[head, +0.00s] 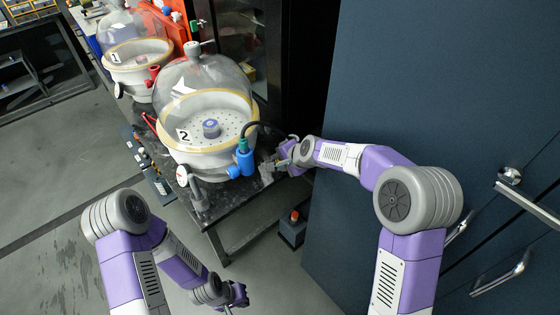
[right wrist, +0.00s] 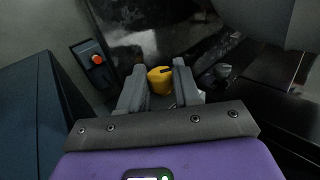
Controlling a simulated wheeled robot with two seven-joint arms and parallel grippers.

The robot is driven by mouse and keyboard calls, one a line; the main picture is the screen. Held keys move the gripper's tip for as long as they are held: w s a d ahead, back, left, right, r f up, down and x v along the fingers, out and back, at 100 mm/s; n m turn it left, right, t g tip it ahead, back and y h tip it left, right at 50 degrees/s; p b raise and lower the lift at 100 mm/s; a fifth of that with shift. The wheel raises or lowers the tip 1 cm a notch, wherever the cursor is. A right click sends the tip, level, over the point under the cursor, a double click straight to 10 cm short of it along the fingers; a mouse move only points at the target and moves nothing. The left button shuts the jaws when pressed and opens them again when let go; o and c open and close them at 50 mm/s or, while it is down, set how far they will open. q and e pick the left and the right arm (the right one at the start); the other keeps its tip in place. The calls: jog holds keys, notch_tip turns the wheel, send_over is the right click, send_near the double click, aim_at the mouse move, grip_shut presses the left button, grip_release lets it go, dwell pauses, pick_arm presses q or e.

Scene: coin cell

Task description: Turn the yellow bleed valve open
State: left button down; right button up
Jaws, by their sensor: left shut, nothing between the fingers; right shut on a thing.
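The yellow bleed valve (right wrist: 160,80) shows in the right wrist view between the two grey fingertips of my right gripper (right wrist: 160,86), which is shut on it. In the head view my right gripper (head: 270,170) is at the bench's right edge, beside desiccator 2 (head: 205,105); I cannot make out the yellow valve there. A clear dome covers the desiccator's white bowl, with a blue valve (head: 245,160) on its right side. My left gripper (head: 240,298) hangs low at the bottom of the head view, shut and empty, away from the bench.
Desiccator 1 (head: 135,55) stands behind on the same dark bench (head: 225,210). A pressure gauge (head: 182,175) sits at the front. A box with a red button (head: 293,218) is below the bench's right side, also in the wrist view (right wrist: 97,60). Blue cabinet (head: 400,80) fills the right.

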jog(key=shift+t+y, duration=0.3)
jog(key=shift+t, duration=0.1)
dwell(0.3)
jog(key=o, duration=1.1)
jog(key=shift+c, duration=0.2)
jog(key=shift+f, duration=0.1)
jog(key=shift+s, duration=0.1)
jog(key=shift+g, duration=0.3)
